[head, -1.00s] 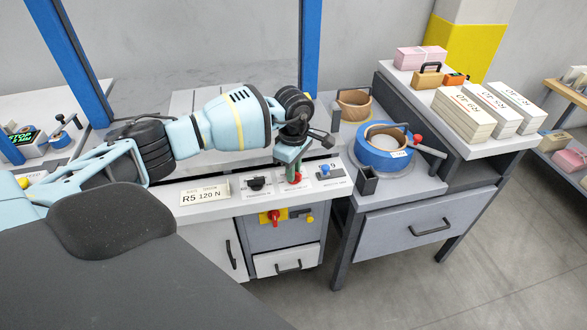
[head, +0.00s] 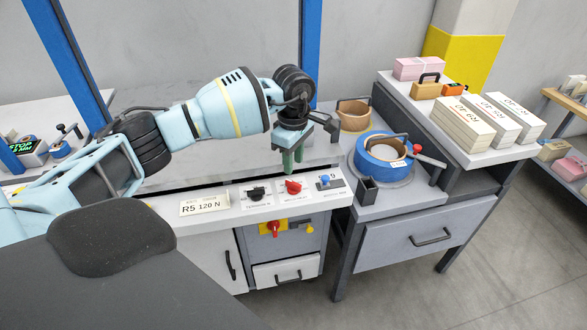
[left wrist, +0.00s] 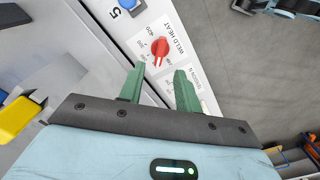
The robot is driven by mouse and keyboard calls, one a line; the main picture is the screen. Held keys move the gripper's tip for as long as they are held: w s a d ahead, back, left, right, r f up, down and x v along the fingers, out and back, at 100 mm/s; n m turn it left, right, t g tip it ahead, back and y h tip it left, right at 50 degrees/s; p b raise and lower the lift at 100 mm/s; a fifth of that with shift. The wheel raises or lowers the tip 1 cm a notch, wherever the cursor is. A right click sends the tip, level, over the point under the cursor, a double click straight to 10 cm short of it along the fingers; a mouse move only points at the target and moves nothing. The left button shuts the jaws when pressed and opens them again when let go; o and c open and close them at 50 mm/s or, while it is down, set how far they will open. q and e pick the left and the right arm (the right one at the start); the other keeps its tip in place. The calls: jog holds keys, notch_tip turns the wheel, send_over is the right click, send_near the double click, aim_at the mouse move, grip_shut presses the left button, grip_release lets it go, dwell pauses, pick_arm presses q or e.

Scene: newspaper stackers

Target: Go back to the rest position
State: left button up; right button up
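My left gripper (head: 292,168) hangs over the front control strip of the machine, fingers pointing down. In the left wrist view its two green fingers (left wrist: 160,78) stand apart with nothing between them. The red weld heat knob (head: 293,187) sits just below the fingertips, clear of them in the head view. It also shows just beyond the fingers in the left wrist view (left wrist: 159,48). My right gripper is in neither view.
A black tension knob (head: 257,193) and a blue button (head: 325,180) flank the red knob. A red-and-yellow switch (head: 273,228) is below. A blue tape roll (head: 383,150) and paper stacks (head: 463,123) stand to the right. A blue post (head: 310,50) rises behind my left wrist.

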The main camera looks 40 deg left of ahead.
pick_arm(q)
jog(key=shift+r, duration=0.3)
